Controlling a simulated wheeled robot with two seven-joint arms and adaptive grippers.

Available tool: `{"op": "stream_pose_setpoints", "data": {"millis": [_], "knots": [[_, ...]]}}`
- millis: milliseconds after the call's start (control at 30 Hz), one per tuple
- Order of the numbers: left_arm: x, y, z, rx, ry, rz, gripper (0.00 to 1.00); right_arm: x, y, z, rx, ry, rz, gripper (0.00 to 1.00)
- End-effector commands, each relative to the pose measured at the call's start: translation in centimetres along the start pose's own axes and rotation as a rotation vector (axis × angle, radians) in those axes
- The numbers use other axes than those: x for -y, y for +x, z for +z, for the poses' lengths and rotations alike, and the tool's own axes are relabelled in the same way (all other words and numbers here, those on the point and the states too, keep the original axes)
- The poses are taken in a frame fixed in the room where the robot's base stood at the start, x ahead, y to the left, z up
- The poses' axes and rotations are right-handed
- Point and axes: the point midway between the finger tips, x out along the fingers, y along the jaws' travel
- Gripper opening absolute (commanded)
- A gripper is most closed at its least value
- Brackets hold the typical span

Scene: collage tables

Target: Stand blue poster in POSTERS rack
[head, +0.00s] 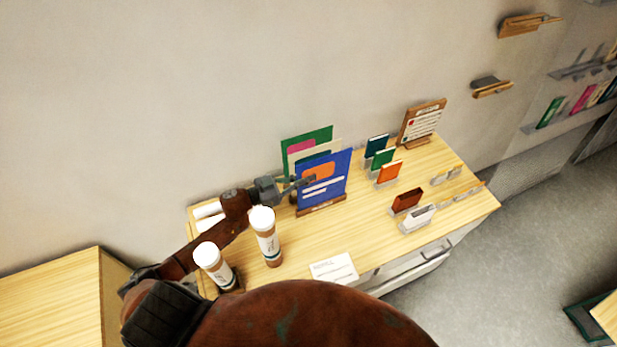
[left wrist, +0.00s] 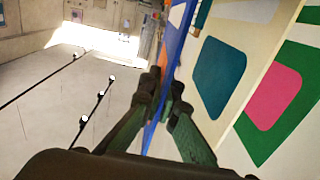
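The blue poster (head: 333,179), with an orange patch and white lines, is upright at the front of the wooden POSTERS rack (head: 322,206). Its lower edge meets the rack's front; I cannot tell whether it rests in a slot. My left gripper (head: 308,181) is at the poster's left edge. In the left wrist view my fingers (left wrist: 164,92) are closed on both sides of the blue poster (left wrist: 177,40), seen edge-on. A cream poster (head: 312,154) and a green poster (head: 308,138) stand behind it. My right gripper is not in view.
White-capped tubes (head: 267,240) (head: 216,262) stand near my left forearm. Small green, orange and dark cards (head: 382,159) stand to the right of the rack. A white card (head: 334,267) lies at the table's front. A framed sign (head: 423,121) stands at the back right.

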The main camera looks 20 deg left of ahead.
Motion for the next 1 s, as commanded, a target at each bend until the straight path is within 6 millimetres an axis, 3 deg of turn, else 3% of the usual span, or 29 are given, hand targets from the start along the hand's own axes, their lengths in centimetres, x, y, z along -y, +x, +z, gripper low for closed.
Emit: {"op": "stream_pose_setpoints", "data": {"millis": [1000], "knots": [[0.0, 0.0, 2.4, -0.001, 0.000, 0.000, 0.00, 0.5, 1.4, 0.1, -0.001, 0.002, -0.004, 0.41]]}}
